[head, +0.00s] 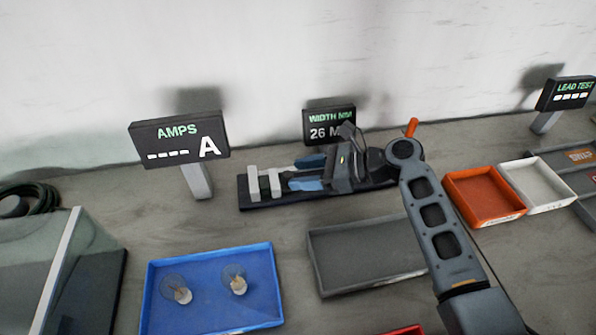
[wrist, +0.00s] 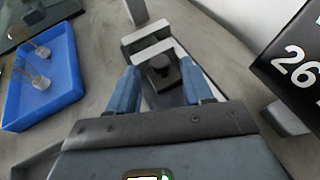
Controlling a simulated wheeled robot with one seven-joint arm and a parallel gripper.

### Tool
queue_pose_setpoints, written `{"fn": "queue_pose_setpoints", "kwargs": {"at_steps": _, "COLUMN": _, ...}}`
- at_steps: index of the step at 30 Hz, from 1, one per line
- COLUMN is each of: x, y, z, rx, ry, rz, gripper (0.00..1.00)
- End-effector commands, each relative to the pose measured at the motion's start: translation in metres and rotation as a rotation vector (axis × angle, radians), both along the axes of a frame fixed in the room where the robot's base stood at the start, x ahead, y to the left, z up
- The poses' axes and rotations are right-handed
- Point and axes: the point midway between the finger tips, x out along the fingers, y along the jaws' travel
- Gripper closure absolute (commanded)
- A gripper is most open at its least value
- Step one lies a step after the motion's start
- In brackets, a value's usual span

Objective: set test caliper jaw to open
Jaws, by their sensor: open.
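The test caliper (head: 252,204) has a dark base and two pale upright jaw blocks (head: 264,182), with a gap between them. The blocks also show in the wrist view (wrist: 147,40). I cannot tell whether the fingers touch the knob. The width display (head: 329,124) behind reads 26, its unit partly hidden by my gripper.
An AMPS display (head: 179,140) stands left of the caliper. A blue tray (head: 210,300) with two small parts and an empty grey tray (head: 365,262) lie in front. Orange (head: 482,195) and white (head: 537,182) trays are at right. An orange-tipped handle (head: 411,127) shows behind my arm.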

Motion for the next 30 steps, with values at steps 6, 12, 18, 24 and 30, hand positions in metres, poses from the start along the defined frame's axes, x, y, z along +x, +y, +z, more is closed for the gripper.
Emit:
{"fn": "queue_pose_setpoints", "kwargs": {"at_steps": 6, "x": 0.0014, "y": 0.0142, "z": -0.0059, "rx": -0.001, "ry": -0.001, "rz": 0.000, "gripper": 0.49}}
{"fn": "queue_pose_setpoints", "kwargs": {"at_steps": 12, "x": 0.0016, "y": 0.0149, "z": -0.0063, "rx": -0.001, "ry": -0.001, "rz": -0.001, "gripper": 0.49}}
{"fn": "queue_pose_setpoints", "kwargs": {"at_steps": 18, "x": 0.0016, "y": 0.0148, "z": -0.0063, "rx": -0.001, "ry": -0.001, "rz": -0.001, "gripper": 0.63}}
{"fn": "queue_pose_setpoints", "kwargs": {"at_steps": 24, "x": 0.0016, "y": 0.0148, "z": -0.0062, "rx": -0.001, "ry": -0.001, "rz": -0.001, "gripper": 0.82}}
{"fn": "queue_pose_setpoints", "kwargs": {"at_steps": 30, "x": 0.0014, "y": 0.0147, "z": -0.0063, "rx": -0.001, "ry": -0.001, "rz": -0.001, "gripper": 1.00}}
